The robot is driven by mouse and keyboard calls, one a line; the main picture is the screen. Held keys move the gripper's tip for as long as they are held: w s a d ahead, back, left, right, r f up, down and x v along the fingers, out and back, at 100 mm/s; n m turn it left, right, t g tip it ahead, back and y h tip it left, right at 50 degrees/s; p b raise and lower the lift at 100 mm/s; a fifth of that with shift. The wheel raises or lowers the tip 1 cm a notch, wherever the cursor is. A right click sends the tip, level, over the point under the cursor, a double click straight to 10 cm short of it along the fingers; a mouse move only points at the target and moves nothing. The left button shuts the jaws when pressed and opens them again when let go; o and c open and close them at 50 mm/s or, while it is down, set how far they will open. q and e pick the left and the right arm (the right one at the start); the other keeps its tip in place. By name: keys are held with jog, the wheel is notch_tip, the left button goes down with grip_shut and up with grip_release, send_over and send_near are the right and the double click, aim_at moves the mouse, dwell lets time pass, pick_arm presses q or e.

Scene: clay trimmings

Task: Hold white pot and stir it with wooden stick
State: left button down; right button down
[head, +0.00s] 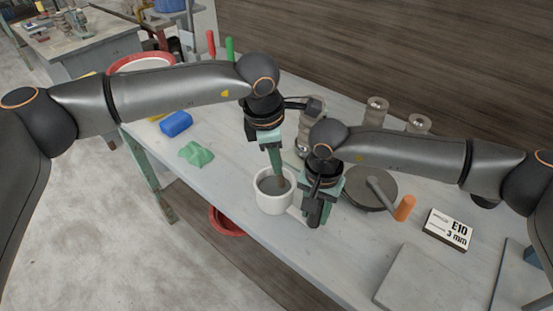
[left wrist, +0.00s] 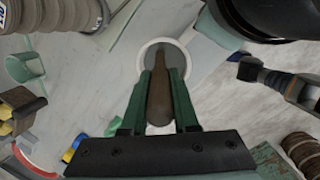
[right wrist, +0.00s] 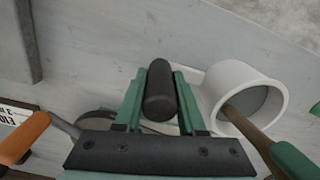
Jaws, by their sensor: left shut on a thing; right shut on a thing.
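The white pot (head: 274,207) stands upright on the table with grey contents inside; it also shows in the right wrist view (right wrist: 222,80). My left gripper (head: 274,150) is above the pot, shut on the wooden stick (left wrist: 160,98). The stick's lower end is inside the pot, leaning on or near its inner wall in the right wrist view (right wrist: 247,128). My right gripper (head: 318,205) is beside the pot, shut on a dark round handle (right wrist: 160,92). A white piece joins the pot's side toward this handle; the joint is partly hidden by the fingers.
A grey round disc with a tool (head: 372,190) and an orange handle (head: 404,208) lies right of my right gripper. A labelled box (head: 448,230) and grey slab (head: 411,277) are further right. A green lump (head: 196,154) and blue block (head: 175,123) lie left. The table's front edge is close.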

jog(key=shift+d, duration=0.1)
pick_arm(q)
jog(key=shift+s+a+r, duration=0.15)
jog(key=shift+s+a, duration=1.15)
jog(key=shift+s, duration=0.2)
jog(key=shift+w+d+r, duration=0.25)
jog(key=shift+r, duration=1.55)
jog(key=shift+w+d+r, duration=0.2)
jog(key=shift+w+r, duration=0.1)
jog(key=shift+r, duration=1.55)
jog(key=shift+w+d+r, duration=0.25)
jog(key=shift+r, duration=1.55)
